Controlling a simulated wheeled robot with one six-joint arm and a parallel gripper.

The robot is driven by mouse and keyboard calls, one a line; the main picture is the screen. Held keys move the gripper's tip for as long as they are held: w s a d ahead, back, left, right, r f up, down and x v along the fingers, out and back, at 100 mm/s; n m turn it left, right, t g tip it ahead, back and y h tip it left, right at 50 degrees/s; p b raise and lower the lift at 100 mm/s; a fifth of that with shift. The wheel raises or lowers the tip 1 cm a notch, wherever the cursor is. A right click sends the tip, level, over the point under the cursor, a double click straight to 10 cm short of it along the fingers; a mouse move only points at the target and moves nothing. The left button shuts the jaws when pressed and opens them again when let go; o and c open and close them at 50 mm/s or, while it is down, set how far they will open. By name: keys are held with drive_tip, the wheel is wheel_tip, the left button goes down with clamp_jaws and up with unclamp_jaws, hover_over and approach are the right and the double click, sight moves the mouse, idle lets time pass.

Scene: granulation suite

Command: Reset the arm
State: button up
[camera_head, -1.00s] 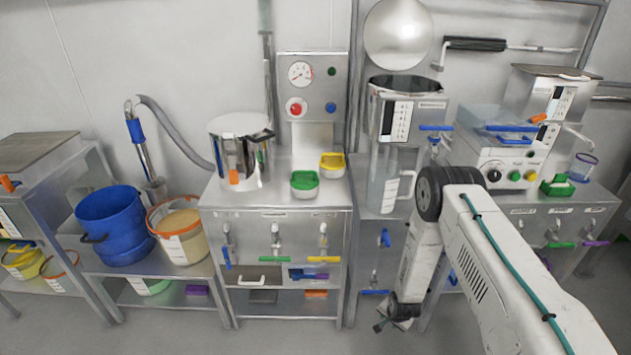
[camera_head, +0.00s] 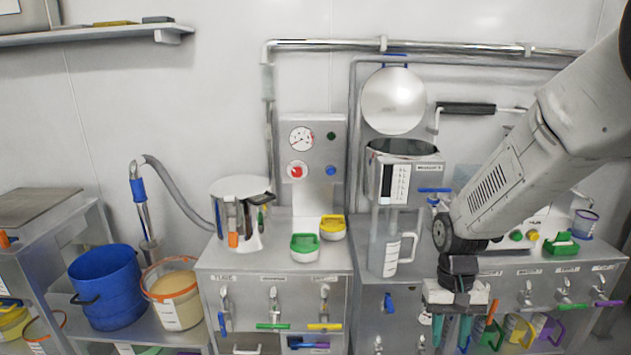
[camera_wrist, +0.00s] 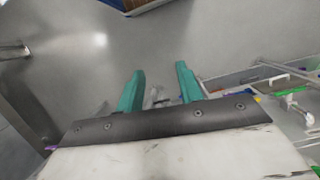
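My gripper (camera_head: 451,330) hangs at the lower right of the head view, in front of the steel cabinet with the hopper unit. Its teal fingers point down. In the wrist view my gripper (camera_wrist: 158,85) shows two teal fingers set apart with a clear gap and nothing held between them. Behind the gap are a blurred grey surface and small pale fittings. My arm comes in from the upper right of the head view and bends down to the gripper.
A steel pot (camera_head: 238,215), a green-handled tub (camera_head: 304,248) and a yellow-handled tub (camera_head: 332,228) stand on the middle cabinet. A blue bucket (camera_head: 105,288) and an orange-rimmed bucket (camera_head: 178,300) stand left. A measuring jug (camera_head: 391,254) is close left of my arm. Several valves line the cabinet fronts.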

drive_tip(key=s+r+n+t, duration=0.1)
drive_tip(key=s+r+t, duration=0.3)
drive_tip(key=s+r, duration=1.5)
drive_tip(key=shift+o, duration=0.4)
drive_tip(key=shift+d, duration=0.15)
